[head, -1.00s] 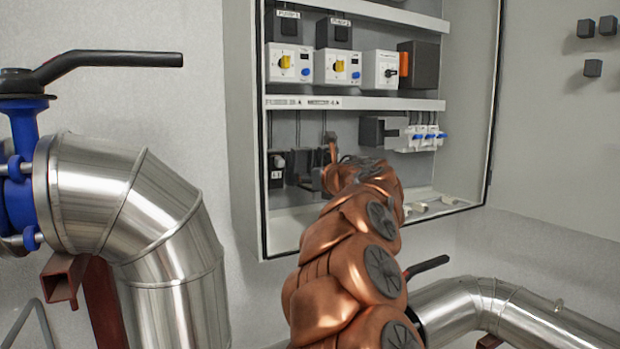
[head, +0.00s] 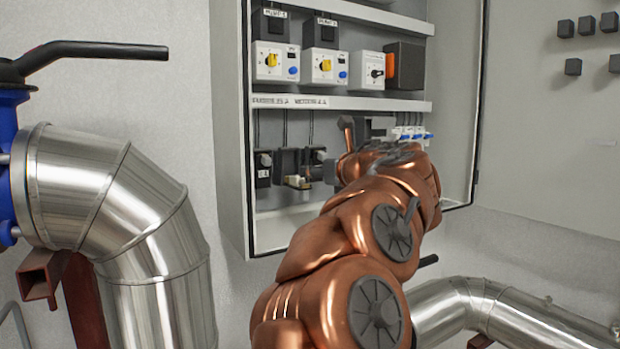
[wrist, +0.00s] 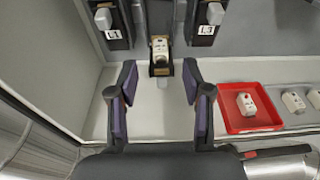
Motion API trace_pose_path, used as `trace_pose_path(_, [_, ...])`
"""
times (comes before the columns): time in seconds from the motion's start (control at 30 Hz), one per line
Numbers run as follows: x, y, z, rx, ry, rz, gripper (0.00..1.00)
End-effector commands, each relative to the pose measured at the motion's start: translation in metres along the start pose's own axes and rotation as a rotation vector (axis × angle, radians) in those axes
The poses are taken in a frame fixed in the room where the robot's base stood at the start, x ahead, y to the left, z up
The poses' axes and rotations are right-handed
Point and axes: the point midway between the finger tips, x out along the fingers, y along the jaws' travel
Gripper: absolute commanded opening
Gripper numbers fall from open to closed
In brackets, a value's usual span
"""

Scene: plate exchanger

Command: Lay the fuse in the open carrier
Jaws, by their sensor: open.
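In the wrist view, the open carrier (wrist: 153,70) sticks out between two closed units. A white fuse (wrist: 160,48) with dark marks lies in it, apparently lengthwise; whether it is fully seated I cannot tell. My gripper (wrist: 160,78) is open, its two dark fingers apart on either side of the carrier's front and slightly short of the fuse, with nothing between the pads. In the head view, the carrier (head: 297,182) shows on the cabinet's lower row, left of my arm, with a pale part on it. My fingertips are hidden there behind my copper arm.
A red tray (wrist: 225,108) on the cabinet floor holds a white piece with a red dot (wrist: 245,104). More white pieces (wrist: 293,102) lie to its right. Closed units (wrist: 112,28) (wrist: 206,28) flank the carrier. Large metal pipes (head: 110,200) stand outside the cabinet.

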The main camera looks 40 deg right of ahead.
Motion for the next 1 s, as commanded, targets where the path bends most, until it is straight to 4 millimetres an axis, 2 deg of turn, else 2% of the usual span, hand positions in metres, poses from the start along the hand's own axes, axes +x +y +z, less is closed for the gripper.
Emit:
trace_pose_path(0.2, [-0.014, 0.001, 0.0, -0.001, 0.0, 0.002, 0.49])
trace_pose_path(0.47, [-0.015, 0.001, 0.001, 0.004, -0.002, 0.001, 0.49])
trace_pose_path(0.57, [-0.016, 0.001, 0.01, 0.04, -0.038, -0.017, 0.49])
trace_pose_path(0.67, [-0.021, 0.0, 0.03, 0.142, -0.125, -0.057, 0.49])
trace_pose_path(0.8, [-0.039, -0.009, 0.062, 0.4, -0.299, -0.137, 0.49])
trace_pose_path(0.9, [-0.057, -0.022, 0.068, 0.626, -0.41, -0.198, 0.49])
trace_pose_path(1.0, [-0.072, -0.035, 0.06, 0.863, -0.497, -0.257, 0.49])
